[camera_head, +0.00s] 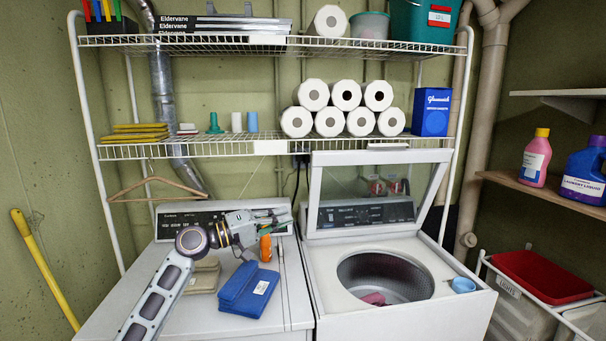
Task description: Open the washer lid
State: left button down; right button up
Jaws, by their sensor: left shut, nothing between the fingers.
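The white top-loading washer (340,305) stands at the right of the middle. Its lid (380,157), a white frame with a clear window, stands raised at the back, with the control panel showing through the window. The round drum opening (388,270) is uncovered, and a pink item (373,298) lies inside. My left gripper (284,219) is shut and empty. It is over the back of the machine on the left, to the left of the raised lid and apart from it. My right gripper is not in view.
The left machine's top (200,318) holds a blue folded item (248,289), a beige one (203,276) and an orange item (265,247). A light-blue cup (463,285) sits at the washer's right edge. A wire shelf (205,148) with paper rolls spans above.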

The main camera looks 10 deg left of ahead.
aim_at(388, 153)
jog(key=i+j, duration=0.2)
jog(key=i, duration=0.2)
jog(key=i+j, duration=0.2)
jog(key=i, duration=0.2)
jog(key=i+j, duration=0.2)
jog(key=i, duration=0.2)
